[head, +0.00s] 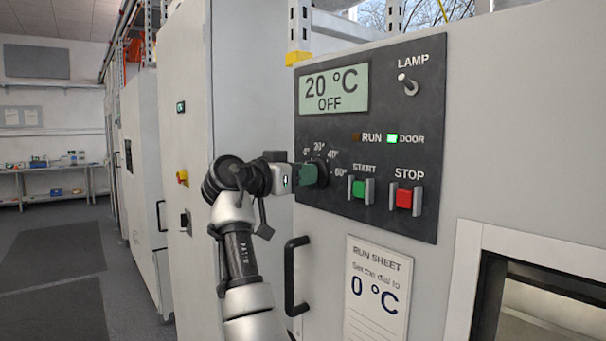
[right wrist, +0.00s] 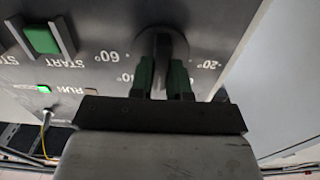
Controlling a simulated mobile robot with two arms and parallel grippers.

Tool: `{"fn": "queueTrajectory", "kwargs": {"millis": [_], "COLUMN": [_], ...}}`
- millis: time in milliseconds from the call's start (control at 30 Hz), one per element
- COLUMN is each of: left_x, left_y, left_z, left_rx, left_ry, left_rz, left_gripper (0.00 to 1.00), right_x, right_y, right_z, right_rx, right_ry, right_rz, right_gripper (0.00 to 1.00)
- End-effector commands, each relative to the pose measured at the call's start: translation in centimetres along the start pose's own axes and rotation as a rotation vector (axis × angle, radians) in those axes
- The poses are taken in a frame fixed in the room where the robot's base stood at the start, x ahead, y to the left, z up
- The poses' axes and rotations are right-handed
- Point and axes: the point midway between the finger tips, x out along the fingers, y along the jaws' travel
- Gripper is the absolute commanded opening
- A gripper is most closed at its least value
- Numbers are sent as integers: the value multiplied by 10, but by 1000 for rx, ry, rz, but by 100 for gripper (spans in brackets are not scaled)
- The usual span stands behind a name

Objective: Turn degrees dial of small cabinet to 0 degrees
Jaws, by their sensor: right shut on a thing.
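The dark degrees dial (head: 322,170) is on the black control panel of the small cabinet, with marks 0°, 20°, 40° and 60° around it in the head view. My right gripper (head: 309,174) has its green fingertips on the dial's knob from the left. In the right wrist view the two green fingers (right wrist: 163,78) stand on either side of the knob (right wrist: 160,45), shut on it. The fingers partly hide the dial, so its exact pointing is hard to tell. The display (head: 334,91) reads 20 °C OFF. My left gripper is not in view.
The green START button (head: 360,189) and red STOP button (head: 404,198) sit close right of the dial. The LAMP switch (head: 408,84) is above. A run sheet (head: 377,290) saying 0 °C and a black door handle (head: 290,275) are below. The DOOR light (head: 392,139) is green.

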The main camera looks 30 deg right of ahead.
Motion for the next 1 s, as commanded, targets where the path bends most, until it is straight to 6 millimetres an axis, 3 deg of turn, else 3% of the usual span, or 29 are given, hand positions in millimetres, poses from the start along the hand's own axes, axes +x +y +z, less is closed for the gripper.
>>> {"fn": "queueTrajectory", "kwargs": {"millis": [367, 1000], "left_x": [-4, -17], "left_y": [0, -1], "left_z": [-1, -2], "left_rx": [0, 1], "left_ry": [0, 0], "left_rz": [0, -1], "left_gripper": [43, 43], "right_x": [0, 0], "right_y": [-1, -3], "right_z": [-1, 0], "right_rx": [-110, -577], "right_ry": [0, -1], "right_rz": [1, 0], "right_gripper": [0, 0]}}
